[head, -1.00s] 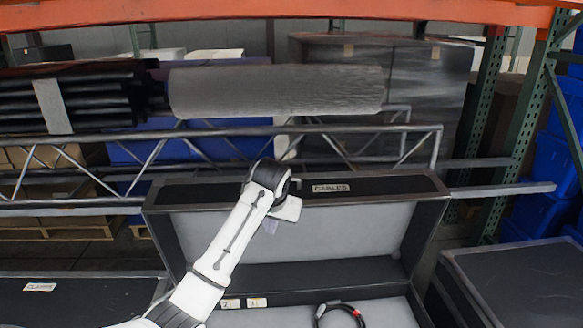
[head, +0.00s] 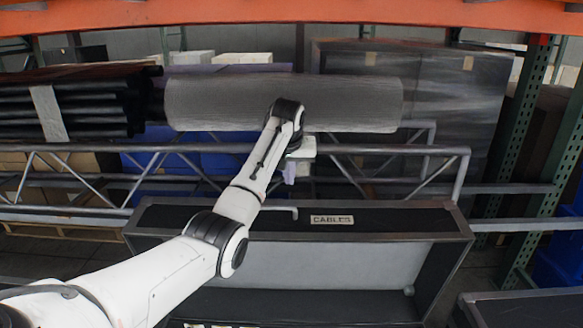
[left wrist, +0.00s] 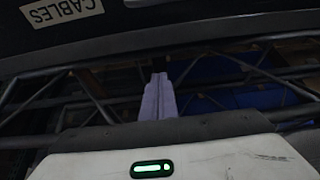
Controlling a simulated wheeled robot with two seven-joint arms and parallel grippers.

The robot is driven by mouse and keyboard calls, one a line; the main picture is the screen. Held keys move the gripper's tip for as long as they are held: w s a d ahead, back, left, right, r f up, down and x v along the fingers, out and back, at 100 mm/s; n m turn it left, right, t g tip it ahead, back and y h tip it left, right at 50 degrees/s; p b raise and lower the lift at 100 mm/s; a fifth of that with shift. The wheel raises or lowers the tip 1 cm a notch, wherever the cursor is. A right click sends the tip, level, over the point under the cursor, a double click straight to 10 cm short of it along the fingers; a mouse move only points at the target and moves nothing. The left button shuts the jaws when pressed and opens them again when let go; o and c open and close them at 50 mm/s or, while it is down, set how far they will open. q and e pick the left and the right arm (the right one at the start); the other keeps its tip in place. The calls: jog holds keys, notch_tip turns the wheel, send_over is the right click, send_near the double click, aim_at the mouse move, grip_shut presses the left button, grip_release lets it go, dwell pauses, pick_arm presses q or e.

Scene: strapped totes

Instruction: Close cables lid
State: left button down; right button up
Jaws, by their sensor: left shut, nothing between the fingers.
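The cables tote stands open in front of me. Its raised lid (head: 395,222) carries a "CABLES" label (head: 332,219) on its top edge and shows its pale inner face below. The label also shows upside down in the left wrist view (left wrist: 62,11). My left gripper (head: 290,172) is above and behind the lid's top edge, a little left of the label, pointing down. In the left wrist view its pale fingers (left wrist: 157,97) are together with nothing between them, apart from the lid. The tote's inside is mostly out of view. My right gripper is not in view.
A metal truss (head: 400,150) runs behind the lid, with a grey roll (head: 220,103) above it. Black rolled bundles (head: 100,105) lie at the left. Another dark case (head: 530,308) is at the lower right. An orange beam (head: 300,18) crosses the top.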

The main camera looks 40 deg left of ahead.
aim_at(290, 202)
pick_arm(q)
jog(key=f, duration=0.2)
jog(key=f+p, duration=0.1)
jog(key=shift+s+d+f, duration=0.3)
jog(key=shift+d+f, duration=0.05)
jog(key=shift+f, duration=0.05)
jog(key=shift+s+d+f, duration=0.1)
jog(key=shift+s+d, duration=0.15)
jog(key=shift+s, duration=0.1)
jog(key=shift+d, duration=0.1)
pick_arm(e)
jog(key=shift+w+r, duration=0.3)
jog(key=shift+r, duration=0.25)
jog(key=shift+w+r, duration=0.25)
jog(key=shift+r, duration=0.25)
pick_arm(q)
jog(key=shift+f, duration=0.1)
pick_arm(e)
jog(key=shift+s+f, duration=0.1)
